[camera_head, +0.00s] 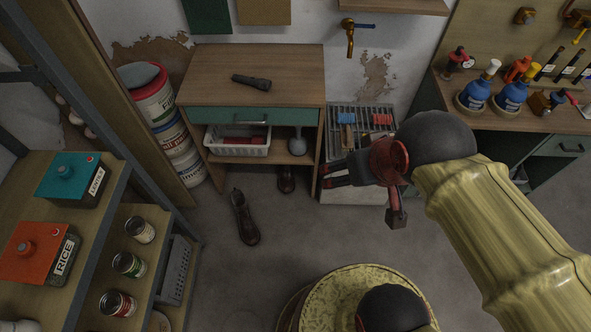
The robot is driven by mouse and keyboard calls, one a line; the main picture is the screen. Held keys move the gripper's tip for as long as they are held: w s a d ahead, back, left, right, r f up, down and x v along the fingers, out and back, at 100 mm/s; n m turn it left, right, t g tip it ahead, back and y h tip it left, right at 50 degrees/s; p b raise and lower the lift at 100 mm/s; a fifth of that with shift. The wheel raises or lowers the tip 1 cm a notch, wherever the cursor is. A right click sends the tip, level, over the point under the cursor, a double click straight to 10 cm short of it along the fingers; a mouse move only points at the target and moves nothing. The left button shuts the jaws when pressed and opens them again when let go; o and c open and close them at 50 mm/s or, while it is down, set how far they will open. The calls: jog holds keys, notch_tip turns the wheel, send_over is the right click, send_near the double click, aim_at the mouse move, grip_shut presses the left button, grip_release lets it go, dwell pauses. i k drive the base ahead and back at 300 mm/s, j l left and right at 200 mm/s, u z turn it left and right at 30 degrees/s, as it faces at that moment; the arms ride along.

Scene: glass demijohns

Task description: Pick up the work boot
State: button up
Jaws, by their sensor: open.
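A dark brown work boot (244,218) lies on the grey floor, in front of the wooden cabinet. A second dark boot (287,179) is on the floor at the cabinet's base, partly hidden under its lower shelf. My gripper (326,176) is open and empty, with its fingers pointing left. In the picture it is to the upper right of the nearer boot and apart from it, in front of the sink grate.
The wooden cabinet (215,90) holds a flashlight (251,82) and a white basket (238,139). Stacked buckets (152,95) stand left of it. A shelf unit (95,215) with tins and canisters fills the left side. Floor around the nearer boot is clear.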

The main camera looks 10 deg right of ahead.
aim_at(286, 180)
jog(key=i+u, duration=0.15)
jog(key=i, duration=0.4)
jog(key=i+l+u, duration=0.1)
jog(key=i, duration=0.4)
jog(key=u, duration=1.35)
